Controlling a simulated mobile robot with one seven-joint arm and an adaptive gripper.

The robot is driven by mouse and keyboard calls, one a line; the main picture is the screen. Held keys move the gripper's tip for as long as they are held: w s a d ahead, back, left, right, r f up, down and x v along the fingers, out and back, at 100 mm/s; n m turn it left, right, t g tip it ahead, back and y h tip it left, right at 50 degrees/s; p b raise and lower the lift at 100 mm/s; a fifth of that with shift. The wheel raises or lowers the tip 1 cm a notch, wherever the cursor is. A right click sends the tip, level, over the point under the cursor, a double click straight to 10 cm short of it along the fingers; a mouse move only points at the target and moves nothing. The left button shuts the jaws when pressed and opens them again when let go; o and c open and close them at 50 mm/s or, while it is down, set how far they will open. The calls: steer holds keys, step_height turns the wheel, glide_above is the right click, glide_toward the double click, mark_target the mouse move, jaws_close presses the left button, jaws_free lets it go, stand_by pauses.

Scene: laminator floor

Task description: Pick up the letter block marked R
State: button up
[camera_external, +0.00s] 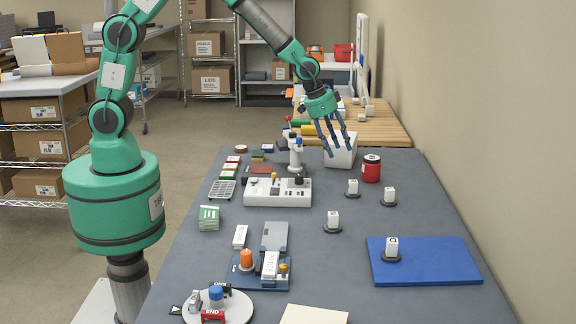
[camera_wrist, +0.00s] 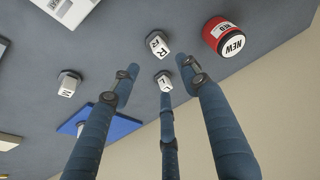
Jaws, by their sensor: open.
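The block marked R (camera_wrist: 158,43) is a small white block on a dark round base, beyond my fingers in the wrist view. It appears to match the white block (camera_external: 352,187) nearest the red can in the external view, where its letter is too small to read. My gripper (camera_external: 342,150) has dark blue fingers, hangs above the table near the far end, and is open and empty. Its spread fingers (camera_wrist: 158,75) also show in the wrist view, with the R block apart from them.
Other letter blocks stand at right (camera_external: 389,196) and nearer the camera (camera_external: 333,220); another (camera_external: 391,248) is at the blue mat (camera_external: 440,262). A red can (camera_external: 371,170) stands close behind the R block. A white box (camera_external: 341,155) and control panel (camera_external: 277,192) are nearby.

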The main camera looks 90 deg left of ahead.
steer(key=shift+f, duration=0.15)
steer(key=b, duration=0.1)
glide_above(353, 181)
steer(key=s, duration=0.3)
steer(key=shift+w+d+f, duration=0.1)
steer(key=shift+w+f, duration=0.05)
steer(key=shift+f, duration=3.75)
steer(key=shift+b+x, duration=0.7)
steer(key=shift+x, duration=1.95)
steer(key=shift+w+r, duration=0.1)
jaws_close()
